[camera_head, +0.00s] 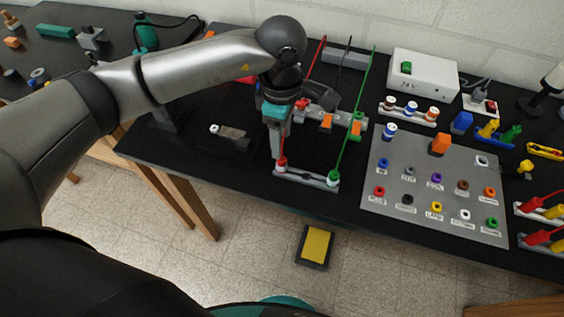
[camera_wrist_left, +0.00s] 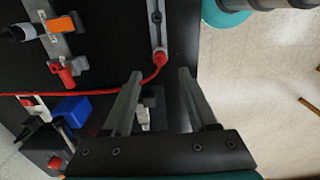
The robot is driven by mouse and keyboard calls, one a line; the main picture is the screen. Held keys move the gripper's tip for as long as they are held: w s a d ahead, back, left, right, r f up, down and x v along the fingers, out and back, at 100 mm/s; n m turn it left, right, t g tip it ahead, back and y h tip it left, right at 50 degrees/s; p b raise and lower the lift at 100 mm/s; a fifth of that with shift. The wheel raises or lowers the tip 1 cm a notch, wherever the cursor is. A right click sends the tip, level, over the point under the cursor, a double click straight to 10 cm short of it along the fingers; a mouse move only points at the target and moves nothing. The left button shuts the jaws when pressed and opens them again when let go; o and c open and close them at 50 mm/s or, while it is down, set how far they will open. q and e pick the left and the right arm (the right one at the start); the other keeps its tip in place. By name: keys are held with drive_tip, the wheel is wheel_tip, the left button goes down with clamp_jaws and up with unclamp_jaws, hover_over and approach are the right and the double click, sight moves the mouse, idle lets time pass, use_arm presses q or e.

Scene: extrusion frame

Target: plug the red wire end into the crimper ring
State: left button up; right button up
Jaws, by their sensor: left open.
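The red wire (camera_head: 313,65) comes down to a red end (camera_head: 281,164) at the left end of a grey rail (camera_head: 306,179) near the table's front edge. My left gripper (camera_head: 277,154) points down over that end. In the left wrist view the fingers (camera_wrist_left: 160,73) are apart and empty, with the red wire end (camera_wrist_left: 159,58) just beyond the tips. The wire (camera_wrist_left: 100,94) runs off to the left there. A small grey device with a pale round tip (camera_head: 214,129) lies left of the gripper; I cannot tell whether it holds the crimper ring. My right gripper is out of view.
A green wire (camera_head: 355,115) rises from the rail's right end. A grey fixture with orange clips (camera_head: 326,122) stands behind. A labelled panel with coloured sockets (camera_head: 410,205) lies to the right. Bare black tabletop (camera_head: 185,160) is at left.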

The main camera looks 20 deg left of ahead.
sight(282, 159)
use_arm(q)
drive_tip(key=shift+f, duration=0.1)
wheel_tip(282, 159, down, 7)
drive_tip(key=b, duration=0.5)
drive_tip(key=shift+f+b, duration=0.2)
drive_tip(key=shift+b, duration=0.1)
drive_tip(key=shift+f+b, duration=0.75)
drive_tip(key=shift+b, duration=0.3)
drive_tip(key=shift+c, duration=0.2)
clamp_jaws()
idle(0.5)
idle(0.7)
drive_tip(key=shift+r, duration=0.15)
